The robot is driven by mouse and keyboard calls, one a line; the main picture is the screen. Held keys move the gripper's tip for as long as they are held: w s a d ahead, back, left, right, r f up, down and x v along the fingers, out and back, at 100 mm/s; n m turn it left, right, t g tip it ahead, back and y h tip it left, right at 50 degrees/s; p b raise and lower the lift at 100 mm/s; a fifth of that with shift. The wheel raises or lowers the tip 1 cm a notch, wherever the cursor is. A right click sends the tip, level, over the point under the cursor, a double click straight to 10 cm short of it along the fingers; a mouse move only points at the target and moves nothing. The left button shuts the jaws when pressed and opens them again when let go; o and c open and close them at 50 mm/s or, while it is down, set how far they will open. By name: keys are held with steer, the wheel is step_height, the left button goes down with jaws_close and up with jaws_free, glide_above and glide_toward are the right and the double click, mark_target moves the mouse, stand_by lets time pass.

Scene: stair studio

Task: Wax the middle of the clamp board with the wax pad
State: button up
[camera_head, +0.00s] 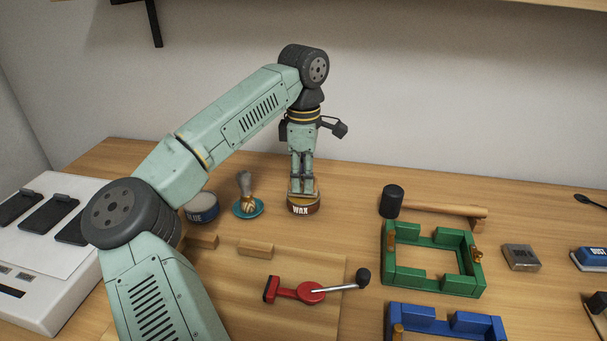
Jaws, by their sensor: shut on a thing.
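My gripper (302,191) points straight down at the round tin labelled WAX (304,208), near the back of the table. Its fingers are shut on a small pale thing at the tin's top, which looks like the wax pad (294,195); the fingers hide most of it. I cannot tell whether the pad touches the wax. The clamp board (328,262) lies flat in front of the tin. It carries wooden blocks (256,249) and a red clamp (311,291) with a black knob. My arm hides the board's left part.
Left of the tin stand a teal dish (239,210) with a brush and a blue GLUE tin (203,208). On the right are a mallet (440,208), a green frame (430,277), a blue frame (452,326), a grey block (520,257) and a blue DUST brush (592,258).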

steer(key=shift+f, duration=0.55)
stand_by(1.9)
steer(key=shift+r+p, duration=2.2)
steer(key=shift+r, duration=1.35)
steer(key=shift+s, duration=0.15)
